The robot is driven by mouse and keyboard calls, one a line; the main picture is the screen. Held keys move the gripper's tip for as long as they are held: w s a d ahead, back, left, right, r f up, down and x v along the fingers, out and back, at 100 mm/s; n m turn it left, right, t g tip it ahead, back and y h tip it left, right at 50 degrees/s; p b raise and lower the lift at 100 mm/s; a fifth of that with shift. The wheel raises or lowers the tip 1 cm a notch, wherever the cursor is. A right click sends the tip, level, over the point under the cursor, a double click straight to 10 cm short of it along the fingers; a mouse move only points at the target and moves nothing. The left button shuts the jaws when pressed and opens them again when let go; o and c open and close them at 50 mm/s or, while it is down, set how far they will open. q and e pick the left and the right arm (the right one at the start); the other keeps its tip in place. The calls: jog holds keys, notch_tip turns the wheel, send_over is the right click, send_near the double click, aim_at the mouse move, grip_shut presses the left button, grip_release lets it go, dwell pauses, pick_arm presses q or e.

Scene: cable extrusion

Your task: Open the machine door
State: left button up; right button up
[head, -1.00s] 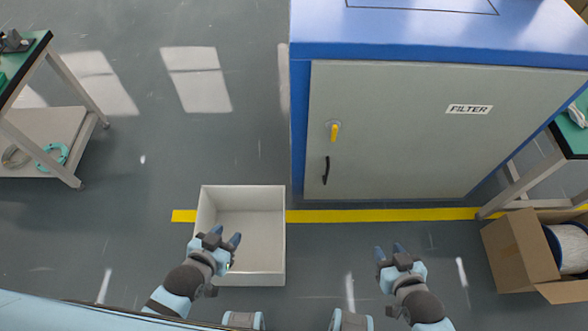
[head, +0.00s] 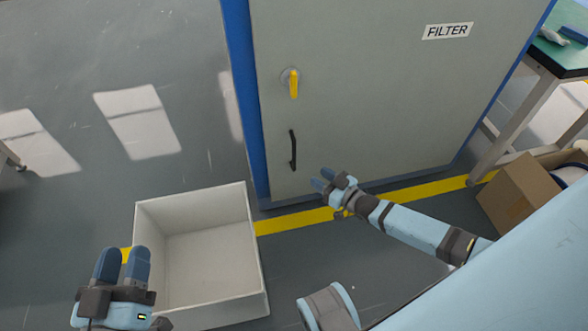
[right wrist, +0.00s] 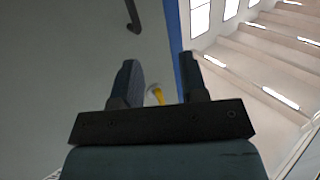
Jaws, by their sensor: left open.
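The machine door (head: 360,85) is a grey panel with a FILTER label, and it looks closed in its blue frame. A yellow latch (head: 294,84) points down on its left part. Below it is a black vertical handle (head: 292,150). My right gripper (head: 322,180) is open and empty, just below and right of the handle, apart from it. In the right wrist view, the yellow latch (right wrist: 158,95) shows between the fingers and the black handle (right wrist: 132,16) at the top. My left gripper (head: 122,262) is open and empty at the lower left, by the white bin.
An open white bin (head: 255,238) stands on the floor left of the door's foot. A yellow floor line (head: 295,221) runs before the machine. A cardboard box (head: 514,190) and a green-topped table (head: 560,60) stand at right.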

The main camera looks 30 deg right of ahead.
pick_arm(q)
notch_tip(320, 180, down, 8)
jog(key=d+g+b, duration=0.1)
jog(key=g+b, duration=0.1)
jog(key=b, duration=0.5)
jog(key=shift+s+r+m, duration=0.2)
jog(key=shift+m, duration=0.2)
pick_arm(e)
jog(key=shift+t, duration=0.4)
jog(key=shift+w+a+f, duration=0.15)
jog(key=shift+w+f, duration=0.3)
jog(key=shift+w, duration=2.15)
jog(key=shift+w+a+f, duration=0.2)
jog(key=shift+w+f, duration=0.25)
jog(key=shift+w, duration=2.2)
jog(key=shift+w+a+f, duration=0.15)
jog(key=shift+w+f, duration=0.3)
jog(key=shift+w, duration=2.15)
grip_shut()
